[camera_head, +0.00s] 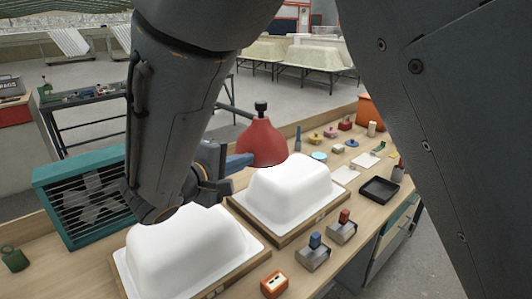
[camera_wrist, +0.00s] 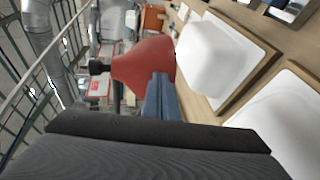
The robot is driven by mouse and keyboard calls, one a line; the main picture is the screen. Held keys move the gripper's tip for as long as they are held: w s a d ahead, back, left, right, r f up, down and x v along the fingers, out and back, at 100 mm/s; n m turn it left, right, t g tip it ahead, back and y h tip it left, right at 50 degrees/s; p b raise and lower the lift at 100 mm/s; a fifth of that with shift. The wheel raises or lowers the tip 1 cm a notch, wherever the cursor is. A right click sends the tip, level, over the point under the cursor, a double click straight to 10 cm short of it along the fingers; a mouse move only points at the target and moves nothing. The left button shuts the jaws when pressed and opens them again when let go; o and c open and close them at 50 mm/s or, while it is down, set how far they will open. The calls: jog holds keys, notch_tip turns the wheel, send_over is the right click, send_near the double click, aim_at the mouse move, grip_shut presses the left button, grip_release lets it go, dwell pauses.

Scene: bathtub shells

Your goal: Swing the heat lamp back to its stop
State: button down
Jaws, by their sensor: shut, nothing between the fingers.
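The heat lamp has a red cone-shaped shade (camera_head: 262,143) with a black knob on top, above the bench near the far white tub shell (camera_head: 288,188). Its thin dark arm (camera_head: 236,111) runs left behind my arm. My gripper (camera_head: 246,159) is shut and empty, its blue fingers pointing right at the shade's lower left side. In the wrist view the red shade (camera_wrist: 143,63) stands just beyond the blue fingertips (camera_wrist: 160,78). They overlap its rim; I cannot tell whether they touch. The lamp's stop and pivot are not visible.
A near white tub shell (camera_head: 185,250) lies under my arm. A teal-framed fan (camera_head: 85,200) stands at the left. Clamps (camera_head: 313,255), a black tray (camera_head: 379,190) and small coloured items occupy the bench's front and right.

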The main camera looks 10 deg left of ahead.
jog(key=shift+x, duration=1.7)
jog(key=shift+w+d, duration=0.1)
